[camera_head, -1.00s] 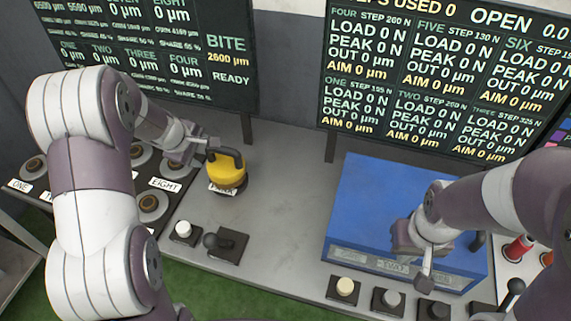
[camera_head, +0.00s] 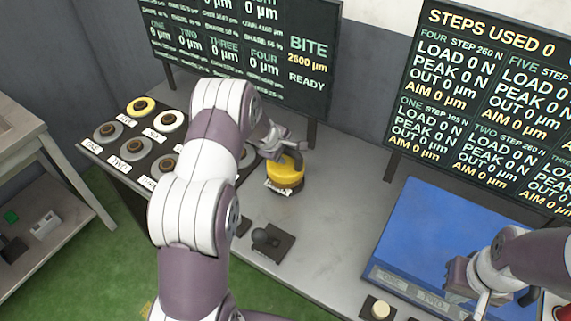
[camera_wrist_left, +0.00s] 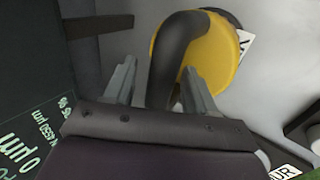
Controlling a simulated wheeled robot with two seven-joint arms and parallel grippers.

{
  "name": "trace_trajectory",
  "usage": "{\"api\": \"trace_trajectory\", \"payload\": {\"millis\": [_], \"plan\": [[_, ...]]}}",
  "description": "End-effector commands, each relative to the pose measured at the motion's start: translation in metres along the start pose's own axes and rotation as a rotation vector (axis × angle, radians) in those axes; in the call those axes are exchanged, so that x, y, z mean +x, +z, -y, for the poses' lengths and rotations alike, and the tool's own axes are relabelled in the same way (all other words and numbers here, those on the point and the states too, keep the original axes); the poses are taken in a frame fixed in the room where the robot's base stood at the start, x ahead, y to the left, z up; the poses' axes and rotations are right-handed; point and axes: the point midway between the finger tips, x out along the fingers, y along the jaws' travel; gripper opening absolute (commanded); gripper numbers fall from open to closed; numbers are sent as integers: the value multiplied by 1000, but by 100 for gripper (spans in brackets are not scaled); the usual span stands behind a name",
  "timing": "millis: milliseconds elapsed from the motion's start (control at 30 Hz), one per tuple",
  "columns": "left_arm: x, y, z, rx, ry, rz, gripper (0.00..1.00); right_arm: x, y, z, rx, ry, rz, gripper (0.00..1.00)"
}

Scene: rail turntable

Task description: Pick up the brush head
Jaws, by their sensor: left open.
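The brush head is a yellow round body (camera_head: 287,173) with a dark arched handle and a white label at its base. It stands upright on the grey bench. My left gripper (camera_head: 292,148) is at its handle. In the left wrist view the gripper (camera_wrist_left: 158,72) is open, with one finger on each side of the dark handle (camera_wrist_left: 172,58) and the yellow body (camera_wrist_left: 215,55) beyond. Whether a finger touches the handle I cannot tell. My right gripper (camera_head: 482,292) is over the front of the blue box at the right; its jaws are too small to judge.
A dark tray (camera_head: 142,170) with several labelled ring pads lies left of my left arm. A black lever on a plate (camera_head: 268,240) is in front of the brush head. The blue box (camera_head: 440,225) stands to the right. Two screens (camera_head: 235,55) stand behind.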

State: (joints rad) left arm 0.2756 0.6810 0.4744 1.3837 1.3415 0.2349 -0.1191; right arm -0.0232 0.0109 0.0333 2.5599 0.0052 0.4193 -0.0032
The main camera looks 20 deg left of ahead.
Motion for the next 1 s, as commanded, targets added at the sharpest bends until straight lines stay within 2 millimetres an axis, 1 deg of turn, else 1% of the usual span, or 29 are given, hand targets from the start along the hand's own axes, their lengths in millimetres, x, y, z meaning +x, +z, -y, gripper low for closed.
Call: {"api": "trace_trajectory", "payload": {"millis": [67, 100, 167, 200, 233, 267, 1000], "plan": [[0, 0, 0, 0, 0, 0, 56, 0, 0, 0, 0, 0, 0, 0], [0, 0, 0, 0, 0, 0, 49, 0, 0, 0, 0, 0, 0, 0], [0, 0, 0, 0, 0, 0, 30, 0, 0, 0, 0, 0, 0, 0], [0, 0, 0, 0, 0, 0, 17, 0, 0, 0, 0, 0, 0, 0], [0, 0, 0, 0, 0, 0, 7, 0, 0, 0, 0, 0, 0, 0], [0, 0, 0, 0, 0, 0, 0, 0, 0, 0, 0, 0, 0, 0], [-1, -1, 0, 0, 0, -2, 0, 0, 0, 0, 0, 0, 0, 0]]}}
